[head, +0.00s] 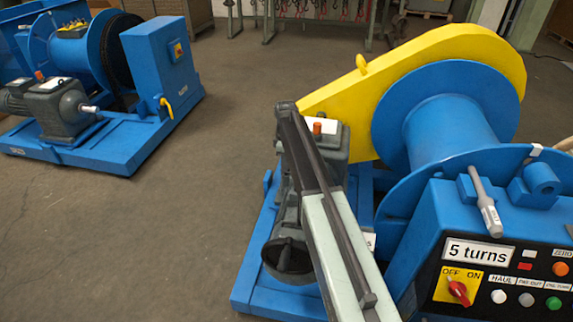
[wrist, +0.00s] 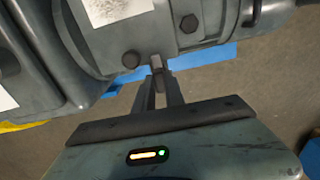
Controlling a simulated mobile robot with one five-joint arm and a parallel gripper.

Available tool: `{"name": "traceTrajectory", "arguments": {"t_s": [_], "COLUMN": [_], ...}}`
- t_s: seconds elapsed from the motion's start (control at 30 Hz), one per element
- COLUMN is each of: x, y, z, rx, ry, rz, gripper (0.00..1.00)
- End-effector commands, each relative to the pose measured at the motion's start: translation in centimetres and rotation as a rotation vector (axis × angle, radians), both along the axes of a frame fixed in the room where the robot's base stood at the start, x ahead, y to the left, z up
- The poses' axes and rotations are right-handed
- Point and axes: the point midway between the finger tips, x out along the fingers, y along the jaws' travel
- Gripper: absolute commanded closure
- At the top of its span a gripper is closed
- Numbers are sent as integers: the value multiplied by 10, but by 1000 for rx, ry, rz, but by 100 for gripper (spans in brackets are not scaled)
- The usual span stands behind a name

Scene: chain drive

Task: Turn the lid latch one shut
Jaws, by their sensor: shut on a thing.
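In the wrist view my gripper (wrist: 158,90) is shut on a small grey-brown tab (wrist: 157,63) at the lower edge of a grey metal housing (wrist: 195,45). The tab looks like a lid latch; the picture does not show which one by label. It points down toward me between the two dark fingers, with a bolt head on either side above. In the head view my arm crosses in front of the grey gear unit (head: 333,142), and my fingertips and the latch are hidden there.
A yellow chain guard (head: 335,95) and blue drum (head: 450,130) stand right of my arm. The control box (head: 430,240) reads "5 turns" and has a red switch (head: 458,291). A second blue machine (head: 120,150) stands at left; open floor (head: 220,120) lies between.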

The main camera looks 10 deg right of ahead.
Motion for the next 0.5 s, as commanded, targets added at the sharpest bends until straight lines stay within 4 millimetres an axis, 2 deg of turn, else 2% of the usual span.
{"name": "traceTrajectory", "arguments": {"t_s": [0.5], "x": [-3], "y": [3], "z": [0], "rx": [5], "ry": [7], "rz": [35], "gripper": [100]}}
